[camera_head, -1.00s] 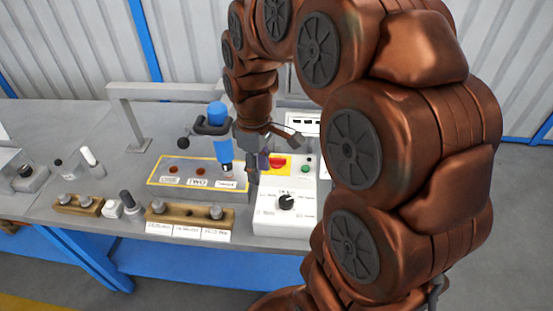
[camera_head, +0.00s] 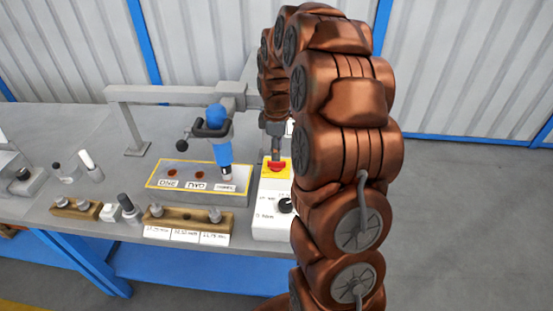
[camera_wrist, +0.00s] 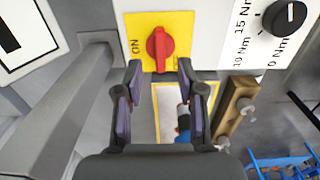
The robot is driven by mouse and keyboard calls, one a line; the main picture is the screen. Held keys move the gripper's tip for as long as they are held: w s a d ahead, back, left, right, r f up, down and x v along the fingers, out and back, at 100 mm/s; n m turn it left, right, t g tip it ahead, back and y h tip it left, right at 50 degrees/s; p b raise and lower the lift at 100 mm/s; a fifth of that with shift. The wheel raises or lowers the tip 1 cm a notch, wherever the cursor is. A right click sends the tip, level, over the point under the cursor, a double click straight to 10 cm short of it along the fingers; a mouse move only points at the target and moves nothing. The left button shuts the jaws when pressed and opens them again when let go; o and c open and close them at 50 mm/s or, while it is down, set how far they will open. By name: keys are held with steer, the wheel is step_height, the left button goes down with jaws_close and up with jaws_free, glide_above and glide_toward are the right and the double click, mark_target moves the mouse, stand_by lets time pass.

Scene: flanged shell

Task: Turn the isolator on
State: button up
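The isolator is a red rotary handle (camera_head: 276,168) on a yellow plate, at the back left of a white control box (camera_head: 268,215). In the wrist view the red handle (camera_wrist: 160,48) lies lengthwise up and down the picture, and an "ON" mark stands on the yellow plate (camera_wrist: 138,22) to its left. My gripper (camera_wrist: 162,92) is open and empty. Its two fingers point toward the handle, one to each side, with the handle beyond the tips and apparently untouched. In the head view my gripper (camera_head: 277,146) is just above the handle, partly hidden by my arm.
A black selector knob (camera_head: 286,205) with Nm marks sits on the same box. A blue tool (camera_head: 220,150) hangs left of it over a yellow-edged grey panel (camera_head: 205,195). A wooden block (camera_head: 187,222) stands in front. A grey frame (camera_head: 175,93) runs behind.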

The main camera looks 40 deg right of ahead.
mark_target(276, 165)
steer(key=shift+f+p, duration=0.45)
steer(key=shift+f, duration=1.95)
steer(key=shift+c, duration=0.3)
jaws_close()
